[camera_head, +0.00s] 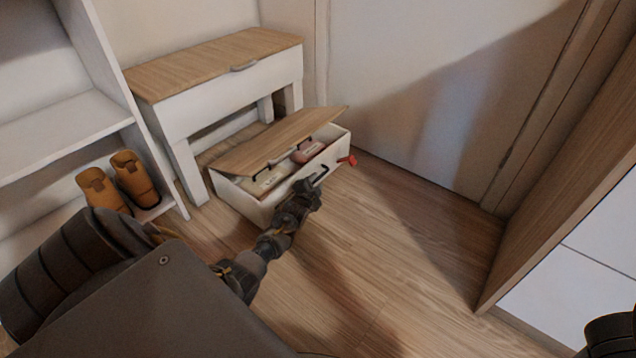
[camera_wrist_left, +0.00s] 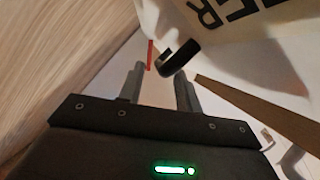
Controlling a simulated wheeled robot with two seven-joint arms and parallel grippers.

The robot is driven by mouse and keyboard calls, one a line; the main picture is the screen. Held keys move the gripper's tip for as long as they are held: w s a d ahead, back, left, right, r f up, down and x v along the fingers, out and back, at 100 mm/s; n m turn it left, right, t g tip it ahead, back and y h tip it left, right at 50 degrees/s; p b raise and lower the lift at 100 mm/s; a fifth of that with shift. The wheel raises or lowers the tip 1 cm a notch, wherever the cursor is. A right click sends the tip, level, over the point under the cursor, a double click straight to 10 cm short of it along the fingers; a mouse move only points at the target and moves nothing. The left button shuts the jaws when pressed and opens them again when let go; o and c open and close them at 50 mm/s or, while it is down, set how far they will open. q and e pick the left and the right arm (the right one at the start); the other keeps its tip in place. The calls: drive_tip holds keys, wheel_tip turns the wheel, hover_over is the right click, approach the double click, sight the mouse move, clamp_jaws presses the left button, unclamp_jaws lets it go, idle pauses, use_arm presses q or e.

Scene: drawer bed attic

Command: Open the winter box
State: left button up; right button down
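The white box (camera_head: 262,210) with a wooden lid (camera_head: 275,143) stands on the floor in front of the bench. The lid is tilted up, and a gap along the front shows things inside. Large dark letters, partly cut off, show on the white box wall (camera_wrist_left: 285,50) in the left wrist view. A black handle (camera_wrist_left: 180,58) is just beyond my left fingertips. My left gripper (camera_wrist_left: 160,82) has its fingers apart with nothing clearly between them. In the head view it (camera_head: 314,184) is at the box's front side. My right gripper is not in view.
A white bench (camera_head: 235,97) with a wooden top stands behind the box. Tan boots (camera_head: 133,178) stand by the white shelf (camera_head: 65,122) at left. A red object (camera_head: 347,160) is at the box's right front corner. Wood floor (camera_head: 400,250) is clear to the right.

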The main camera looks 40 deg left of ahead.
use_arm(q)
drive_tip(key=shift+b+x, duration=0.55)
drive_tip(key=shift+x, duration=0.5)
drive_tip(key=shift+w+a+f, duration=0.1)
drive_tip(key=shift+w, duration=0.25)
clamp_jaws()
